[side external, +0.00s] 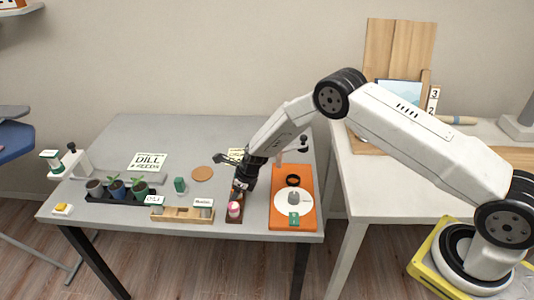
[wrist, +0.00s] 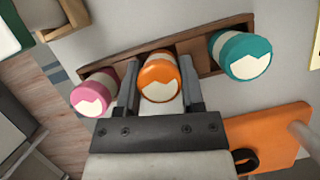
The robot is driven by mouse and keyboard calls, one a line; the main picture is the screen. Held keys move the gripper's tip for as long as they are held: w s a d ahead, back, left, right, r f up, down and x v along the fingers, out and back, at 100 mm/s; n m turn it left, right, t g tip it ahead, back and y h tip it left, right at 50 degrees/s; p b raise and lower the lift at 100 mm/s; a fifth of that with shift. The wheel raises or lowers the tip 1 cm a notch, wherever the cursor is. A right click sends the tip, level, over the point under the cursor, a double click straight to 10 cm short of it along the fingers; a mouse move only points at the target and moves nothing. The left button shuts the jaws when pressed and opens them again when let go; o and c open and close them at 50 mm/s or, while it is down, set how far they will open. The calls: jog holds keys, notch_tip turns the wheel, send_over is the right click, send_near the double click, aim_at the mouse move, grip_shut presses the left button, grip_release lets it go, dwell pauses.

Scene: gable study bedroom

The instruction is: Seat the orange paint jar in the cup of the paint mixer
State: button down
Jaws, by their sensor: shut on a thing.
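In the wrist view, the orange paint jar (wrist: 159,80) with a white-marked lid stands between my gripper's fingers (wrist: 160,92), which are shut on it. It is over the middle of a wooden rack (wrist: 192,48); I cannot tell if it is lifted. In the side view, my gripper (side external: 242,184) is low over the rack (side external: 236,219) and the orange jar is not clearly visible. The paint mixer appears to be the orange board (side external: 279,219) with a white disc and a black ring-shaped cup (side external: 293,180), right of the gripper. The ring partly shows in the wrist view (wrist: 246,161).
A pink jar (wrist: 93,95) and a teal jar (wrist: 240,54) stand in the rack on either side of the orange one. A wooden tray (side external: 175,213), potted plants (side external: 117,188) and a green block (side external: 180,185) stand to the left. A cork disc (side external: 202,173) lies behind.

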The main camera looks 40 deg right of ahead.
jog(key=shift+r, duration=0.45)
notch_tip(320, 180, up, 2)
jog(key=shift+s+r, duration=0.1)
jog(key=shift+r, duration=0.1)
jog(key=s+d+r, duration=0.1)
jog(key=s+r, duration=0.8)
jog(key=s, duration=0.4)
jog(key=shift+s+d+r, duration=0.25)
jog(key=shift+s+d, duration=0.1)
